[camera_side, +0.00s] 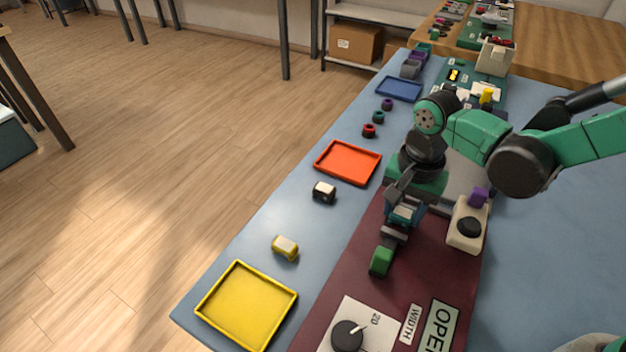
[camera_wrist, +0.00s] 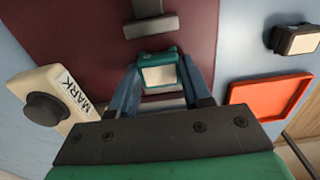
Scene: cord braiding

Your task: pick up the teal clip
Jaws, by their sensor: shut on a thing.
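The teal clip (camera_wrist: 160,72), with a cream pad on its face, sits between the two blue fingers of my gripper (camera_wrist: 162,84) in the wrist view. My gripper is shut on it, with a finger against each side. In the side view the clip (camera_side: 403,213) is partly hidden by my gripper (camera_side: 405,218), which is over the maroon mat (camera_side: 345,262). I cannot tell whether the clip is clear of the mat.
A grey bar with a green end (camera_side: 382,261) lies just in front of my gripper. A cream MARK button box (camera_side: 459,238) is to the right. An orange tray (camera_side: 347,163), a dark clip (camera_side: 324,192), a yellow clip (camera_side: 285,247) and a yellow tray (camera_side: 247,307) lie left.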

